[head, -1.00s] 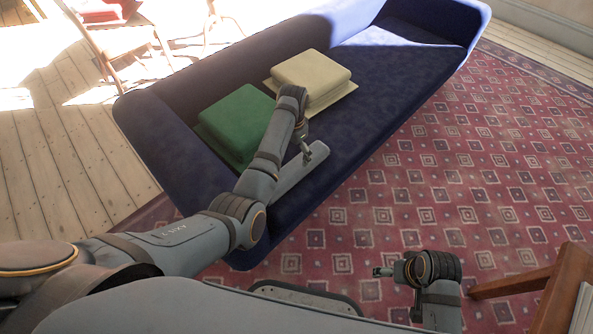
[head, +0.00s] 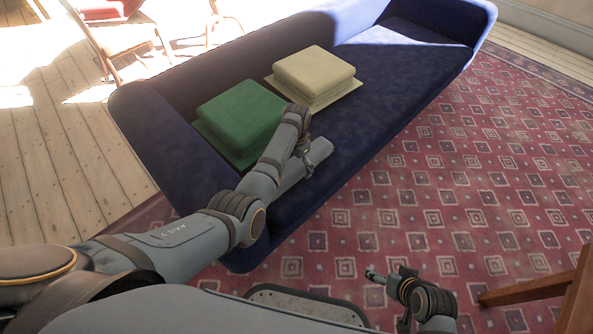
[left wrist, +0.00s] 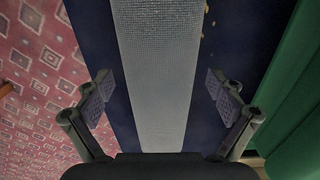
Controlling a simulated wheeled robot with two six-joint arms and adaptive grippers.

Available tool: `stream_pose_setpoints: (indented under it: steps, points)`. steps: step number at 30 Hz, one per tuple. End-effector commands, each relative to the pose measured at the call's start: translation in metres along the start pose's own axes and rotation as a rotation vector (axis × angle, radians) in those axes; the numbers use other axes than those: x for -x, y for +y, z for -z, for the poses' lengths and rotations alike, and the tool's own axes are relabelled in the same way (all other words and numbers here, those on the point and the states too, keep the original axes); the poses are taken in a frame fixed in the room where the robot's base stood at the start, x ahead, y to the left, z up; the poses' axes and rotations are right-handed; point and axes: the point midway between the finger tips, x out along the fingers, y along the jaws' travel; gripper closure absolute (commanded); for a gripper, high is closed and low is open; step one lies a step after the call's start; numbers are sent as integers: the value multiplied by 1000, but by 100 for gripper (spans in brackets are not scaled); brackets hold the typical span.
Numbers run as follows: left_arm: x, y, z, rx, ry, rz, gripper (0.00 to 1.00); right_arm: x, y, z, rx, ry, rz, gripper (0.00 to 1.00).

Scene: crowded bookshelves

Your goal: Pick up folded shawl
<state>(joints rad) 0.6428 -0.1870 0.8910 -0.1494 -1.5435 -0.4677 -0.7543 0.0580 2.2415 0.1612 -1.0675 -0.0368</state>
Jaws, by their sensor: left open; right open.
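A long, narrow light grey woven piece, which looks like the folded shawl (head: 319,152), lies along the front of the blue sofa seat, partly hidden by my left arm. In the left wrist view the shawl (left wrist: 158,70) runs lengthwise between the fingers, with dark blue seat on both sides. My left gripper (head: 307,163) is open over the shawl; in its wrist view (left wrist: 160,92) one finger is on each side, apart from the cloth's edges. Whether the fingertips reach the seat I cannot tell. My right gripper (head: 374,276) is open and empty above the rug.
A green cushion-like block (head: 240,112) and a cream one (head: 314,72) sit on the blue sofa (head: 400,85) behind the shawl. Wooden furniture (head: 540,288) stands at the lower right. A chair (head: 120,35) is beyond the sofa. The patterned rug (head: 450,190) is mostly clear.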

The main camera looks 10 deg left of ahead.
Motion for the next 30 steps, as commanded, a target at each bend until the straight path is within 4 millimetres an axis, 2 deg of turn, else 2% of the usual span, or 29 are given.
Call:
stream_pose_setpoints:
  steps: [4, 5, 21, 22, 27, 30]
  points:
    - [1, 0, 0, 0, 1, 0, 6, 1, 0, 0, 0, 0, 0, 12]
    - [1, 0, 0, 0, 1, 0, 8, 1, 0, 0, 0, 0, 0, 12]
    - [1, 0, 0, 0, 1, 0, 82, 1, 0, 0, 0, -2, 0, 12]
    - [2, 0, 1, 0, 2, 1, 84, 1, 0, 0, 0, -2, 0, 12]
    - [3, 0, 1, 0, 3, 1, 84, 1, 0, 0, 0, -2, 0, 12]
    - [11, 0, 1, 0, 4, 2, 84, 6, 0, 1, 1, -13, -3, 12]
